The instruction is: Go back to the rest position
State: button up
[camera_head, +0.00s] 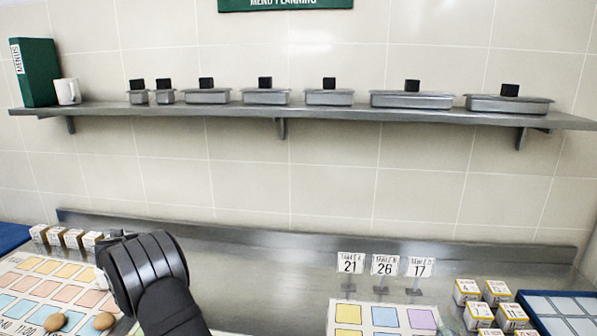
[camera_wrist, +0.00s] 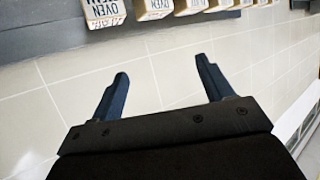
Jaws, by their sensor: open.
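My gripper shows in the wrist view (camera_wrist: 160,90) with its two dark blue fingers spread apart and nothing between them. Tiled wall lies behind the fingers in that view. In the head view my dark arm rises from the bottom edge at lower left, with its rounded wrist part above the left side of the counter. The fingertips are hidden in the head view.
Several small boxes (camera_head: 73,238) stand in a row at back left, beside a colored chart (camera_head: 30,291) bearing brown round pieces (camera_head: 55,322). Number cards (camera_head: 384,265) stand mid-counter near another chart (camera_head: 345,313). Several boxes (camera_head: 497,292) and a blue tray (camera_head: 530,313) sit right. A shelf (camera_head: 230,109) holds lidded pans.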

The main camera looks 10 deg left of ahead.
jog(key=w+d+f+m+h, duration=0.1)
jog(key=w+d+m+h, duration=0.1)
jog(key=d, duration=1.3)
jog(key=w+d+f+m+t+h, duration=0.1)
jog(key=w+d+m+h, duration=0.1)
jog(key=d, duration=1.3)
jog(key=w+d+f+m+t+h, duration=0.1)
jog(key=w+d+m+h, duration=0.2)
jog(key=d, duration=1.2)
jog(key=shift+w+d+f+h, duration=0.25)
jog(key=shift+w+h, duration=0.15)
jog(key=shift+w, duration=0.2)
jog(key=shift+o, duration=0.5)
